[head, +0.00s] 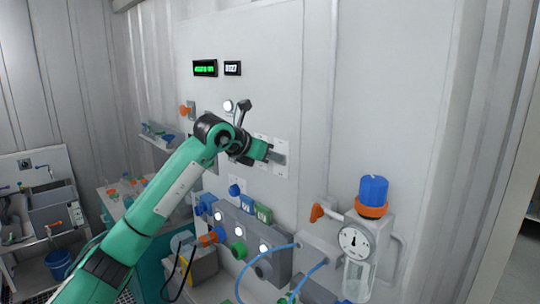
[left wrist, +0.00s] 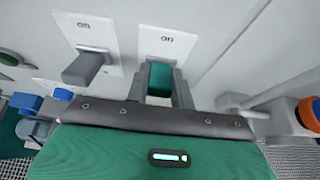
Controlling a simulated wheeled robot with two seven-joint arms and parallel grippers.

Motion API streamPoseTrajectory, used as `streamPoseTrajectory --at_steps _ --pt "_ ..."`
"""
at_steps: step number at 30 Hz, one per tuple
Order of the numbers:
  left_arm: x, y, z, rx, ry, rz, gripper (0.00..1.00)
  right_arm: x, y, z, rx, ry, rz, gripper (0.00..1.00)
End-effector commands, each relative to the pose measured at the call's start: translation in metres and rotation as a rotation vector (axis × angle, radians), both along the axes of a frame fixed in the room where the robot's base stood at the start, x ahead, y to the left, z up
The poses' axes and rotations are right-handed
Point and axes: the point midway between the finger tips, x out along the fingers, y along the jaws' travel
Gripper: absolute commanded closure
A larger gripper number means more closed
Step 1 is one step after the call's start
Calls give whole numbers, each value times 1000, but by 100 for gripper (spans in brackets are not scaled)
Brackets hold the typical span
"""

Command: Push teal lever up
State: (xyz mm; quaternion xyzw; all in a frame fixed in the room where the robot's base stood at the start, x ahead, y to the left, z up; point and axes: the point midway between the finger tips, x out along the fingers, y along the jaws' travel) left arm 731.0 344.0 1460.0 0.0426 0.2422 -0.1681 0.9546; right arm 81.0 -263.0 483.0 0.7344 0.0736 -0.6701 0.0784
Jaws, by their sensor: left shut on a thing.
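The teal lever (left wrist: 160,77) shows in the left wrist view, sticking out from a white labelled plate (left wrist: 168,42) on the wall panel. My left gripper (left wrist: 161,88) is shut on it, with one grey finger on each side of the lever. In the head view my left gripper (head: 274,157) is at the wall panel, at the switch plates. The lever cannot be made out there, as the gripper hides it. My right gripper is in neither view.
A grey lever (left wrist: 84,67) on its own plate is close beside my gripper. Below is a grey block with blue and green knobs (head: 238,232). A gauge vessel (head: 356,243) with a blue cap (head: 373,189) stands at right.

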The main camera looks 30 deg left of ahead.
Motion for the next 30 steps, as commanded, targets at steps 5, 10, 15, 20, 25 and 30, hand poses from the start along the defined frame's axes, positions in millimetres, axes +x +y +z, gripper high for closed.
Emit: streamPoseTrajectory --at_steps 5,10,15,20,25,30 --pt "0 0 2 -1 -3 1 63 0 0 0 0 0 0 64" --pt "0 0 1 -1 -3 1 55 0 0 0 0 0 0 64" --pt "-1 1 1 -1 -3 1 55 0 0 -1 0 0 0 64" --pt "-12 6 6 0 -4 3 55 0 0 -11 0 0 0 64" --pt "-42 17 21 2 -8 3 55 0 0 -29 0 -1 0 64" --pt "-75 28 40 2 -7 3 55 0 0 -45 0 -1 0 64"
